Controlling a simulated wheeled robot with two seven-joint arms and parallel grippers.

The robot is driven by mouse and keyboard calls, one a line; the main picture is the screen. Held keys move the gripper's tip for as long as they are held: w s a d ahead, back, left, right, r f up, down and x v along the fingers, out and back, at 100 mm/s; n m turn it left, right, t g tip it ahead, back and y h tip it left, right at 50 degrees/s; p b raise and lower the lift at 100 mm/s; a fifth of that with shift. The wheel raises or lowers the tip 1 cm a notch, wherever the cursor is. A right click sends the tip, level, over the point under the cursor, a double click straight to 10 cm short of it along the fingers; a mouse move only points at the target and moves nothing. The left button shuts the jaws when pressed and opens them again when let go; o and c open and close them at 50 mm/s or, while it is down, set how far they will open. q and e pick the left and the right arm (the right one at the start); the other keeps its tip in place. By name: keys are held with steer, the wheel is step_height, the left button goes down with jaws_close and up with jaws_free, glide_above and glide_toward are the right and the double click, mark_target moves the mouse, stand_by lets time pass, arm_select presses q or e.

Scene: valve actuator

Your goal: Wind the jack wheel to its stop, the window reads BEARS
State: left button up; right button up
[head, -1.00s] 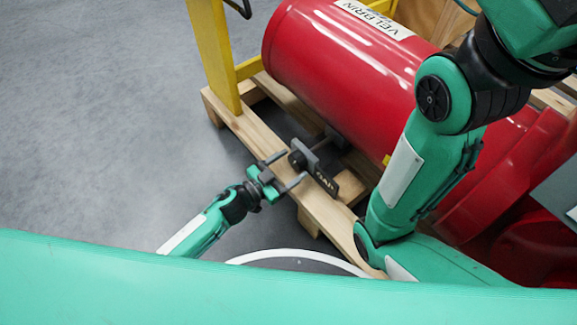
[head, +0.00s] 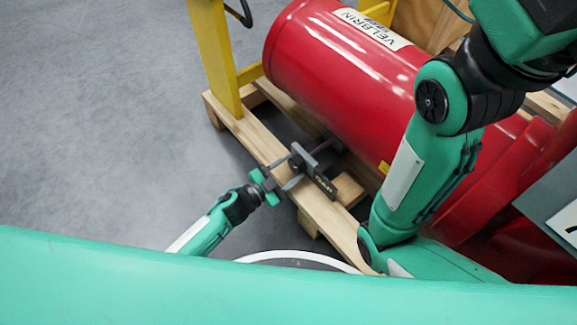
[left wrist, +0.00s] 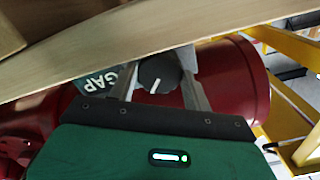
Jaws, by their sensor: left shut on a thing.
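The jack wheel (head: 299,158) is a small dark round knob on a grey jack at the pallet's edge, below the red cylinder. In the left wrist view the wheel (left wrist: 158,74) shows a white mark on its face. The window plate (head: 323,186) beside it is dark and reads GAP; it also shows in the left wrist view (left wrist: 101,82), partly behind a finger. My left gripper (head: 291,169) is shut on the wheel, one finger on each side, as the left wrist view (left wrist: 160,88) shows. My right gripper is not seen.
The large red cylinder (head: 345,70) lies above the wooden pallet (head: 245,138). A yellow frame post (head: 214,55) stands at its left end. The pallet's plank runs close by the wheel. Grey floor (head: 90,110) to the left is clear.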

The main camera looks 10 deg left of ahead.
arm_select(q)
steer(key=shift+m+p, duration=0.5)
steer(key=shift+m, duration=1.1)
steer(key=o, duration=1)
steer(key=shift+c, duration=0.2)
